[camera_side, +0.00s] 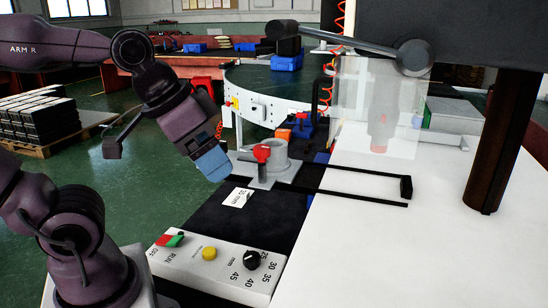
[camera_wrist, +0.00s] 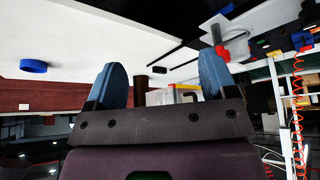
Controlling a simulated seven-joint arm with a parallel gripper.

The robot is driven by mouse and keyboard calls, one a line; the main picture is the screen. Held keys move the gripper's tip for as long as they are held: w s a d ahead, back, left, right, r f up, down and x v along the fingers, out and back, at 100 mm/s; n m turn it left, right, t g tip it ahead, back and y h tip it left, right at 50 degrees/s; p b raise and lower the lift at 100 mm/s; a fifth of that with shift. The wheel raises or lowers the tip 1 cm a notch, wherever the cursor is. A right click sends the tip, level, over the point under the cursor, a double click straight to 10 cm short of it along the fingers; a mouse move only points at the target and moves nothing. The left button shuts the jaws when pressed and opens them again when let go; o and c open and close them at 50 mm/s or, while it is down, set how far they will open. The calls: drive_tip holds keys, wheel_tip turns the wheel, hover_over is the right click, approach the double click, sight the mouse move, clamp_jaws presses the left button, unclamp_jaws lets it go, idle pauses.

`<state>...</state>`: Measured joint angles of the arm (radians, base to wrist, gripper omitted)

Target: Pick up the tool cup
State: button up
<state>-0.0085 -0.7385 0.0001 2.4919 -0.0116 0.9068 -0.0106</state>
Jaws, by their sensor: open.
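I cannot tell for sure which thing is the tool cup. A round blue item (camera_wrist: 33,66) lies on a white surface at the left of the wrist view, well apart from my gripper. My gripper (camera_side: 213,165) has blue fingers and hangs left of a grey round fixture (camera_side: 277,160) with a red handle. In the wrist view, my gripper (camera_wrist: 162,70) shows two blue fingers spread wide with nothing held between them. The grey and red fixture also shows beyond the right finger in the wrist view (camera_wrist: 236,46).
A control box (camera_side: 215,262) with knobs stands in front. The white table (camera_side: 350,240) at right is mostly clear. A transparent panel (camera_side: 352,100) hangs above it, near a dark post (camera_side: 498,145). The curved conveyor (camera_side: 270,85) is behind, with blue bins (camera_side: 287,62).

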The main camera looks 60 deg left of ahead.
drive_tip(key=n, duration=0.1)
drive_tip(key=n+g+h, duration=0.1)
drive_tip(key=n+h, duration=0.8)
drive_tip(key=n, duration=0.9)
hover_over(265, 141)
drive_tip(key=s+d, duration=0.3)
drive_tip(key=d, duration=0.4)
drive_tip(key=shift+w+d+f, duration=0.1)
drive_tip(key=shift+w+f, duration=0.05)
drive_tip(key=w+a+n+t, duration=0.1)
drive_tip(key=a, duration=0.1)
drive_tip(key=a+n+h, duration=0.1)
drive_tip(key=a+n, duration=0.1)
drive_tip(key=w+a+f+n+t+h, duration=0.1)
drive_tip(key=a+n, duration=0.1)
drive_tip(key=a, duration=0.1)
drive_tip(key=shift+w+a+t, duration=0.1)
drive_tip(key=shift+w+t, duration=0.2)
drive_tip(key=shift+a+f+n, duration=0.1)
drive_tip(key=shift+f+n, duration=0.15)
drive_tip(key=shift+n, duration=0.05)
wheel_tip(265, 141, down, 4)
drive_tip(key=shift+r, duration=0.15)
wheel_tip(265, 141, down, 3)
drive_tip(key=shift+r, duration=0.1)
drive_tip(key=shift+x, duration=1.55)
drive_tip(key=shift+r, duration=0.15)
drive_tip(key=shift+c, duration=0.3)
drive_tip(key=c, duration=0.7)
